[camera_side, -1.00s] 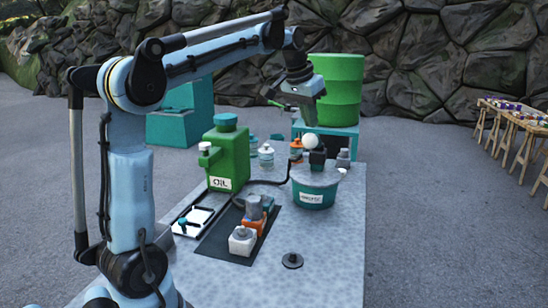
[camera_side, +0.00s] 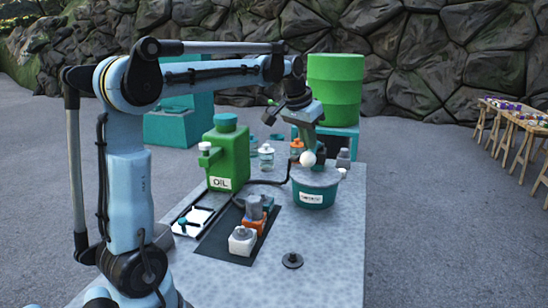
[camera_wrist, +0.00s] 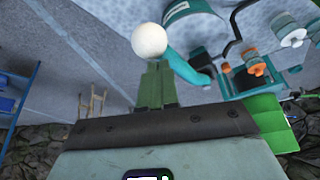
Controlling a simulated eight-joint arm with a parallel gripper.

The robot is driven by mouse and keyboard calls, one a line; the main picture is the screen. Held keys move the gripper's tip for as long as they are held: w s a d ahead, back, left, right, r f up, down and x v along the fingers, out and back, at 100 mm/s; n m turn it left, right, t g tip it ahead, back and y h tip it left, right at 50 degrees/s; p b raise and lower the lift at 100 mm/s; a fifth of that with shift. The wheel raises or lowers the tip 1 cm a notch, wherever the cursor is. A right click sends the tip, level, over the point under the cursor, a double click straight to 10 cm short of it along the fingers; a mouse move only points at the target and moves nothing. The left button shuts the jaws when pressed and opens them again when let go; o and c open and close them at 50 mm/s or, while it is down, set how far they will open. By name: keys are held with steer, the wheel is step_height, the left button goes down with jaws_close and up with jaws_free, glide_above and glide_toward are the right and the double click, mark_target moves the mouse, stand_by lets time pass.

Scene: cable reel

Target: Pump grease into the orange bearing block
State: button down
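The orange bearing block (camera_side: 253,223) sits on the dark mat with a grey cylindrical part on top; orange also shows in the wrist view (camera_wrist: 257,69). The teal grease bucket (camera_side: 315,195) stands right of it, its pump partly hidden by my gripper. The pump's white ball knob (camera_side: 308,159) is low over the bucket lid. My gripper (camera_side: 309,150) is at the knob, pointing down. In the wrist view its green fingers (camera_wrist: 156,65) are together with their tips at the ball (camera_wrist: 149,40). They look shut, pressed against the knob rather than around it.
A green oil can (camera_side: 228,160) stands left of the bucket. A dark hose runs between the bucket and the mat. A white block (camera_side: 242,241) is in front of the orange one.

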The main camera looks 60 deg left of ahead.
mark_target(308, 164)
steer(key=shift+f, duration=3.5)
step_height(308, 164, up, 14)
steer(key=shift+d+r, duration=0.1)
